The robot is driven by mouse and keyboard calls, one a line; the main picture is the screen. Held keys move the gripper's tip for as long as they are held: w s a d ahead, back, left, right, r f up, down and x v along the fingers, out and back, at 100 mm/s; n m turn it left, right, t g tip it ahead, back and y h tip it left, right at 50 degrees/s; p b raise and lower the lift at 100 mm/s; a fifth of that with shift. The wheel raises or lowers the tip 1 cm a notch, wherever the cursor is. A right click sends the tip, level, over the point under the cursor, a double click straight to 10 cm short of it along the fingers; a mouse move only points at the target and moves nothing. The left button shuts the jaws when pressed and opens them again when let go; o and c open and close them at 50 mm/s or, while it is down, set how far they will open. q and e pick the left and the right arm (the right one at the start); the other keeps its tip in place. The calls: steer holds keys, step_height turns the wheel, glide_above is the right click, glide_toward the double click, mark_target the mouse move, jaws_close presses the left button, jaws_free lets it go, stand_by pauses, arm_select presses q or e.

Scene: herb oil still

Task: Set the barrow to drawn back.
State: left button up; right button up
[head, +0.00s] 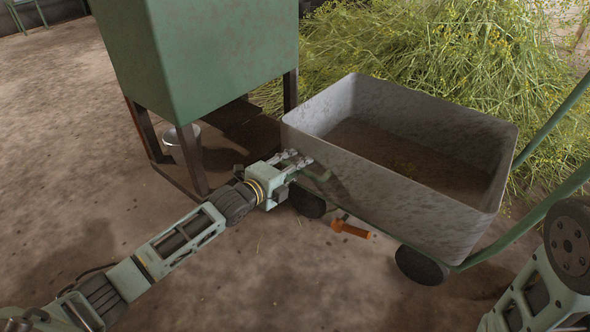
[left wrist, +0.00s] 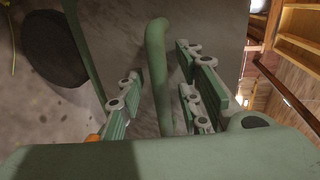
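The barrow (head: 400,165) is a grey, stained, empty tub on a green tube frame with dark wheels. It stands right of centre in the head view, with its long green handles (head: 555,125) running to the right edge. My left gripper (head: 300,160) is at the barrow's near left end, beside the tub wall. In the left wrist view a green tube (left wrist: 158,75) of the barrow runs between the two fingers (left wrist: 160,105), with gaps visible on both sides. The fingers are open around it. My right gripper is out of view; only part of my right arm shows at lower right.
A green cabinet (head: 215,60) on dark legs stands left of the barrow, with a metal bucket (head: 180,138) beneath. A heap of cut herb (head: 420,50) lies behind the barrow. An orange-handled tool (head: 350,229) is on the floor near the wheels. The floor at left is clear.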

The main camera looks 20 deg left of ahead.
arm_select(q)
jaws_close()
stand_by(0.6)
